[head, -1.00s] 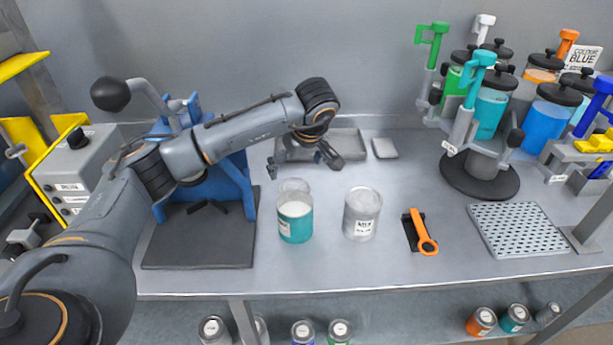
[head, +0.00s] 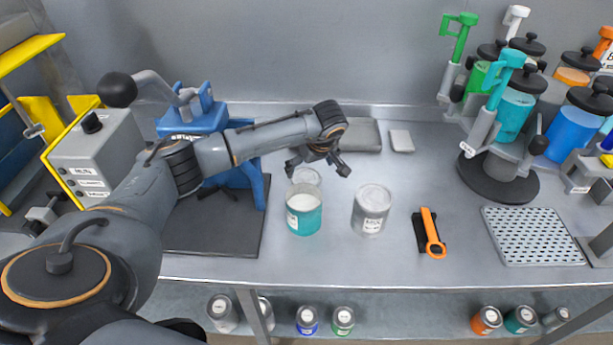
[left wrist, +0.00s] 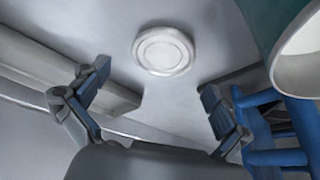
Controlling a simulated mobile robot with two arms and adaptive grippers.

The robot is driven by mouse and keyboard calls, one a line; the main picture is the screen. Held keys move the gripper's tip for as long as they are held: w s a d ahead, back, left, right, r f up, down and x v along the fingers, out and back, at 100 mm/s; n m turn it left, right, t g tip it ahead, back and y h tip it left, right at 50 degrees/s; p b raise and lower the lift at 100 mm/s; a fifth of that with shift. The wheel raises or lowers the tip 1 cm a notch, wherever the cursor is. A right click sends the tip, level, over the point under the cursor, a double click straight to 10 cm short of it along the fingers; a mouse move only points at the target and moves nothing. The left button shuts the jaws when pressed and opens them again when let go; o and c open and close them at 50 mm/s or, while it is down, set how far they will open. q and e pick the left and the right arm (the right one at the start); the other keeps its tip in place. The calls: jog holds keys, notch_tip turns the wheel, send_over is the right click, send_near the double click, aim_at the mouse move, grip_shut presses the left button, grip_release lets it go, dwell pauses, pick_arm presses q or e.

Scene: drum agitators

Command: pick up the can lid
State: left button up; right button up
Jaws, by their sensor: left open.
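The can lid (head: 306,176) is a round, pale metal disc lying flat on the bench, just behind the open teal can (head: 304,214). In the left wrist view the lid (left wrist: 164,50) shows whole, with raised rings, beyond the fingertips. My left gripper (head: 317,170) is open and empty, its fingers spread just above and behind the lid. The left wrist view shows its two fingers (left wrist: 155,82) apart with nothing between them. The teal can's pale rim (left wrist: 305,55) shows at the right of that view. My right gripper does not show.
An orange-handled tool (head: 430,232) lies further right. A grey tray (head: 364,136) is behind the gripper, and a blue press (head: 205,124) stands left. The bench between tool and tray is clear.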

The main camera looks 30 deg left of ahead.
aim_at(305, 176)
pick_arm(q)
jog(key=x, duration=0.1)
jog(key=p+x, duration=0.1)
jog(key=x, duration=0.1)
jog(key=shift+s+a+f, duration=0.15)
jog(key=shift+f, duration=0.25)
jog(key=c, duration=0.8)
jog(key=shift+o, duration=0.2)
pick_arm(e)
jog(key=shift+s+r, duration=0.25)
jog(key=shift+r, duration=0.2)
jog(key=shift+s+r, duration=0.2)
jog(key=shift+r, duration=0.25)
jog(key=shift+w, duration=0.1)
